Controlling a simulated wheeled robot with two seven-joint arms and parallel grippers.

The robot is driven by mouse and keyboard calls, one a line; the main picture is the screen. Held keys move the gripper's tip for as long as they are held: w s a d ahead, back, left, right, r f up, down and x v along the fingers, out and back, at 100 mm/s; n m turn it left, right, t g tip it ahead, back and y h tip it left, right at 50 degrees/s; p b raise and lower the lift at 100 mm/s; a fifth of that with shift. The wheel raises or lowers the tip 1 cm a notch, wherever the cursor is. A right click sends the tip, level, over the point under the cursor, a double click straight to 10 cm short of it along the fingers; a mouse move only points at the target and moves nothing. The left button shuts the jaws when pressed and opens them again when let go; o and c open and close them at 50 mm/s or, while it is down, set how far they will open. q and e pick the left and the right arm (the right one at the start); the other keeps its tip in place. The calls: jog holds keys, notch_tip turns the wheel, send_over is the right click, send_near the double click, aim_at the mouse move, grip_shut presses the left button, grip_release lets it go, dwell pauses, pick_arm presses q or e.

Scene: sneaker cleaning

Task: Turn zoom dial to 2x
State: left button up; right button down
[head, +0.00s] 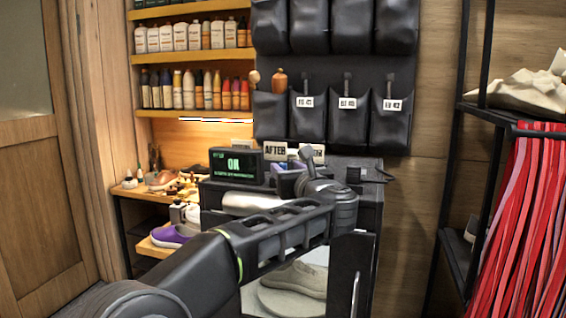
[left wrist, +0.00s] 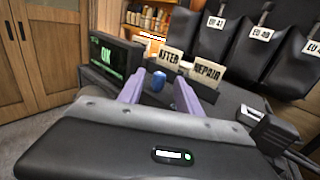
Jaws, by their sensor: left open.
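A small blue knob (left wrist: 158,81), which looks like the zoom dial, stands up on top of the black cabinet (head: 371,215). Its markings and setting are too small to read. My left gripper (left wrist: 161,77) is open in the left wrist view, its two purple fingers on either side of the knob. I cannot tell whether they touch it. In the head view the left gripper (head: 289,170) is above the cabinet top, and my arm hides much of it. My right gripper is in neither view.
A black display (head: 235,165) reading OK stands left of the gripper. AFTER (left wrist: 171,58) and REPAIR (left wrist: 208,70) signs stand behind the knob. A pale sneaker (head: 296,279) sits inside the cabinet. Black pouches (head: 347,117) hang behind; a rack with red laces (head: 520,205) stands right.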

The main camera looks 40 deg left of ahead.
aim_at(284, 167)
pick_arm(q)
jog(key=shift+p+x, duration=0.45)
jog(key=shift+x, duration=1.5)
grip_shut()
